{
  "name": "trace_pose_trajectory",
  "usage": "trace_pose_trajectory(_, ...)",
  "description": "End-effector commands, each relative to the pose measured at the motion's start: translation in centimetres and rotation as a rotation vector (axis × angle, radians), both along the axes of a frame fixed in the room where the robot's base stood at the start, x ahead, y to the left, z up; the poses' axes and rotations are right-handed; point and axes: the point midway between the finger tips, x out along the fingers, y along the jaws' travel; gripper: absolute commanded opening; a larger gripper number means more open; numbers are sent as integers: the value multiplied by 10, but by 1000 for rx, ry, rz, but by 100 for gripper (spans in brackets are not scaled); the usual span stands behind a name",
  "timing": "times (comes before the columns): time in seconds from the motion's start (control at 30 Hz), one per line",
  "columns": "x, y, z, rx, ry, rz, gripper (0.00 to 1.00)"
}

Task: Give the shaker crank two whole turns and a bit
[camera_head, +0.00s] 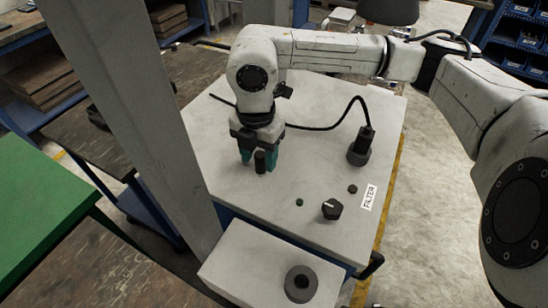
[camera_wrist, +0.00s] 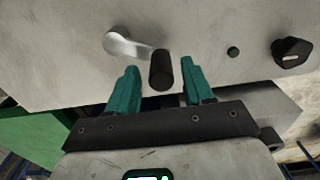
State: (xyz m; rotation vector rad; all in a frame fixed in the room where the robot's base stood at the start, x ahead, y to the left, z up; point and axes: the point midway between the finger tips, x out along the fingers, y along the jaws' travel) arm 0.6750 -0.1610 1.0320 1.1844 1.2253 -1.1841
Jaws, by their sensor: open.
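The shaker crank shows in the wrist view as a silver metal arm (camera_wrist: 124,45) with an upright black handle (camera_wrist: 161,70) at its right end. My gripper (camera_wrist: 158,66) is open, with one teal finger on each side of the handle and a gap visible on both sides. In the head view the black handle (camera_head: 260,161) stands between the fingertips of my gripper (camera_head: 259,166), which points down at the pale bench top. The crank's metal arm is hidden there behind my gripper.
A black plug with a cable stands in a round socket (camera_head: 358,156) at the right. A lower box (camera_head: 250,262) with a dark ring is in front.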

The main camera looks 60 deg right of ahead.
Motion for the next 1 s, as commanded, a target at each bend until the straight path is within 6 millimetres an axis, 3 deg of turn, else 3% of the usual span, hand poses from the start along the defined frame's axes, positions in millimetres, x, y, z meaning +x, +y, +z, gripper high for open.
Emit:
trace_pose_trajectory(0.8,0,0,73,-1,0,1,51)
trace_pose_trajectory(1.0,0,0,80,0,1,0,51)
